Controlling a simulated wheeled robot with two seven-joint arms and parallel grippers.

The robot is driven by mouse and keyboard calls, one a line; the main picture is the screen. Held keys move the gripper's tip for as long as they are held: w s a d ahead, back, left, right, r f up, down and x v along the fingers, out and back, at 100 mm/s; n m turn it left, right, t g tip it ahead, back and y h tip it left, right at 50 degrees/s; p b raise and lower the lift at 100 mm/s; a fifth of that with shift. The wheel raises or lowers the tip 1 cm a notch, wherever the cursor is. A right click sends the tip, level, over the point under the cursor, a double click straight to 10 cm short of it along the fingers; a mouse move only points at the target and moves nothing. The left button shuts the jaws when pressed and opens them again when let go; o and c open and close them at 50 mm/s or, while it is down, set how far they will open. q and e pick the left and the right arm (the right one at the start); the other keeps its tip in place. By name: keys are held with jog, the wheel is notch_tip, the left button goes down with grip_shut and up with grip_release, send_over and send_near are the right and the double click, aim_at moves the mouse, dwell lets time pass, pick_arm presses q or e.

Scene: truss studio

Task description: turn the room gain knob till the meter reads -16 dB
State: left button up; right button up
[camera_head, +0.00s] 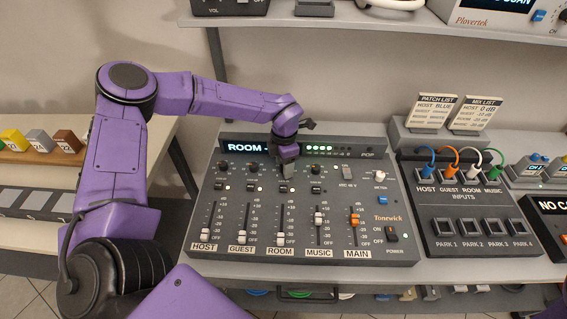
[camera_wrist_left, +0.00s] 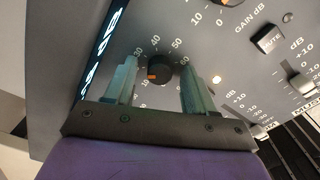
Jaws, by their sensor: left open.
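The mixer (camera_head: 215,245) has a lit display (camera_head: 245,147) reading "ROOM -"; my left arm hides the number after the minus sign. Several green meter lights (camera_head: 319,148) glow beside it. My left gripper (camera_head: 287,172) is over the third channel column, above the ROOM fader (camera_head: 281,237). In the left wrist view its two grey-green fingers (camera_wrist_left: 158,75) stand open on either side of a black gain knob (camera_wrist_left: 160,68) with an orange pointer mark toward the low end of its scale. Whether the fingers touch the knob is unclear. In the head view the gripper hides this knob.
The HOST (camera_head: 223,167), GUEST (camera_head: 252,169) and MUSIC (camera_head: 316,170) gain knobs are close by on the same row. A patch box (camera_head: 466,241) with coloured cables stands to the right. A shelf (camera_head: 370,20) with equipment overhangs the back.

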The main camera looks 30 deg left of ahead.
pick_arm(q)
notch_tip(320, 180, up, 10)
jog(key=b, duration=0.2)
jog(key=shift+r, duration=0.25)
dwell(0.5)
